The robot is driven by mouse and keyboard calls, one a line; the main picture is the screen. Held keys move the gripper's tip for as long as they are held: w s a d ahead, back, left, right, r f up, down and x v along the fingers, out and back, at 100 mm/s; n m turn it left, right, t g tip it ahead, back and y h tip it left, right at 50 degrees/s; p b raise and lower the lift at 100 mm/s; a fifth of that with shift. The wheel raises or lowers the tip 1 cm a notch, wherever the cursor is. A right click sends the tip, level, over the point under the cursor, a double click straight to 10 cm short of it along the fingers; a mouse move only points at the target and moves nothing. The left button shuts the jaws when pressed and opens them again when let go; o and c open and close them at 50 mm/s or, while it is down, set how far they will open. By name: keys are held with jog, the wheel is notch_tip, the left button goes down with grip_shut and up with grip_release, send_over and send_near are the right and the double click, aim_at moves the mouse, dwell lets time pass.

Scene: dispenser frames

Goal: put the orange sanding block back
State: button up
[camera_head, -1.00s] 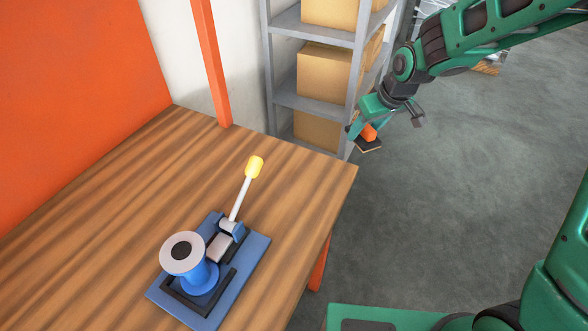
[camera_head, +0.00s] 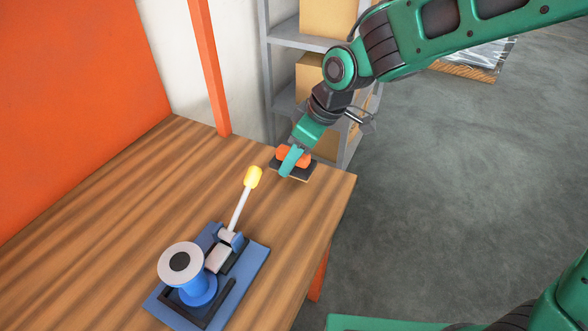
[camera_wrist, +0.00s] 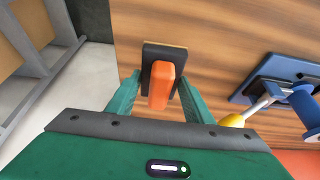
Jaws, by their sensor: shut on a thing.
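The orange sanding block (camera_head: 305,159) has an orange grip on a dark flat base. My gripper (camera_head: 290,161) is shut on its orange grip and holds it over the far right part of the wooden table (camera_head: 150,180). In the wrist view the block (camera_wrist: 161,84) sits between the two green fingers of my gripper (camera_wrist: 160,100). The base looks roughly level. I cannot tell whether it touches the table top.
A blue dispenser (camera_head: 199,288) with a yellow-tipped lever (camera_head: 253,177) stands on the table, nearer and left of my gripper. An orange post (camera_head: 209,70) and grey shelves with boxes (camera_head: 273,60) stand behind.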

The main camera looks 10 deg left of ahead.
aim_at(294, 170)
jog(key=shift+f, duration=2.2)
jog(key=o, duration=1)
jog(key=shift+f, duration=0.1)
jog(key=v, duration=1.2)
